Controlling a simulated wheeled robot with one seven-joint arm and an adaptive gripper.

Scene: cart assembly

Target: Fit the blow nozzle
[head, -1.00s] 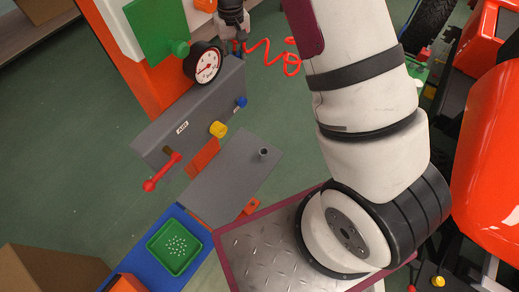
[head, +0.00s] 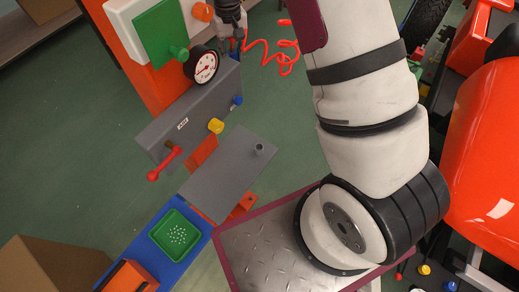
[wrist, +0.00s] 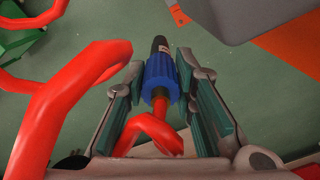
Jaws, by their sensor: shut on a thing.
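My gripper (wrist: 162,78) is shut on a ribbed blue fitting (wrist: 160,82) with a dark tapered tip (wrist: 160,45), which looks like the blow nozzle. The red coiled hose (wrist: 70,95) runs from the fitting's near end and loops on the left in the wrist view. In the head view my gripper (head: 231,24) is at the top, just above and right of the pressure gauge, and the hose (head: 270,54) hangs to its right. The grey air panel (head: 165,128) carries a yellow knob (head: 216,125) and blue knob (head: 237,100).
A grey shelf (head: 225,178) with a short upright post (head: 259,149) stands below the panel. The pressure gauge (head: 205,66) and red lever (head: 163,165) stick out. A green tray (head: 174,236) lies at lower left. Open green floor surrounds the hose.

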